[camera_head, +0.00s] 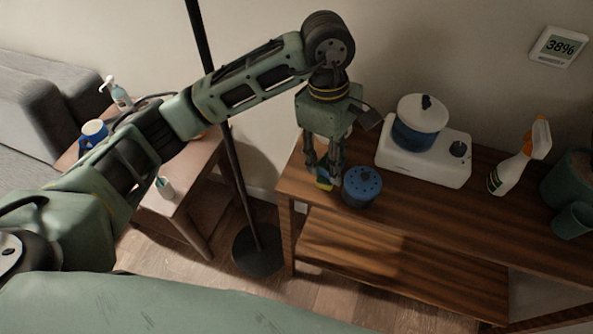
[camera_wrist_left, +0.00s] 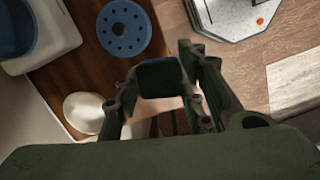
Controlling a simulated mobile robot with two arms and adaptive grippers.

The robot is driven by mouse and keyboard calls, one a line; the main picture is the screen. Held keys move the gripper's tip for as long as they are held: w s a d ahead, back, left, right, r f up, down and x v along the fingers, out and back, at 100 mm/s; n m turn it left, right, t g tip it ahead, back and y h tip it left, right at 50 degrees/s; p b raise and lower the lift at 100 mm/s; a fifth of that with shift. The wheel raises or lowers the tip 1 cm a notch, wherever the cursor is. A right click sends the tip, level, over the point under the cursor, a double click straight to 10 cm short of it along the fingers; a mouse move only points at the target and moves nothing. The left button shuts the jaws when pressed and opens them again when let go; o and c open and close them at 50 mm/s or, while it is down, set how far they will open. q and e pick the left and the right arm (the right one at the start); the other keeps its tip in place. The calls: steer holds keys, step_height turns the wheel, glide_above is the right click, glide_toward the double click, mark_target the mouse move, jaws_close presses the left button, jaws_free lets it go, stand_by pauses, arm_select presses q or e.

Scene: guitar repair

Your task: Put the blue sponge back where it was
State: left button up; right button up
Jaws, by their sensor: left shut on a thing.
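The blue sponge (camera_head: 324,184), with a yellow layer, is between the fingers of my left gripper (camera_head: 324,174) at the left end of the wooden shelf table (camera_head: 420,215). The gripper points down and is shut on it. In the left wrist view the sponge's dark blue face (camera_wrist_left: 160,78) shows between the two fingers. In the head view the fingers hide part of the sponge, and I cannot tell whether it touches the tabletop. A round blue holder with holes (camera_head: 362,187) stands just right of the gripper. My right gripper is not in view.
A white hotplate (camera_head: 440,165) with a lidded blue pot (camera_head: 418,128) stands behind the holder. A spray bottle (camera_head: 512,172) and green pots (camera_head: 572,220) are further right. A pale rounded object (camera_wrist_left: 84,112) shows in the wrist view. A black pole (camera_head: 240,190) stands left.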

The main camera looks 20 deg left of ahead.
arm_select(q)
steer(key=shift+w+d+f+n, duration=0.1)
steer(key=shift+w+d+n, duration=0.1)
steer(key=shift+d+n, duration=0.4)
steer(key=shift+w+d+f+n, duration=0.1)
steer(key=shift+w+d+n, duration=0.05)
steer(key=shift+d+n, duration=0.4)
steer(key=shift+w+n, duration=0.15)
steer(key=shift+n, duration=0.2)
steer(key=shift+w+a+f, duration=0.15)
steer(key=shift+a+f, duration=0.05)
steer(key=shift+a, duration=0.05)
steer(key=p, duration=0.3)
glide_above(300, 173)
steer(key=f, duration=0.6)
steer(key=shift+a+f, duration=0.15)
steer(key=shift+a, duration=0.05)
steer(key=shift+a+f, duration=0.1)
steer(key=shift+f, duration=0.1)
step_height(300, 173, down, 3)
steer(key=shift+f+p, duration=0.1)
steer(key=shift+p, duration=0.2)
steer(key=shift+f, duration=0.3)
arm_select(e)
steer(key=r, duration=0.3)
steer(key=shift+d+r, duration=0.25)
arm_select(q)
steer(key=shift+f, duration=0.1)
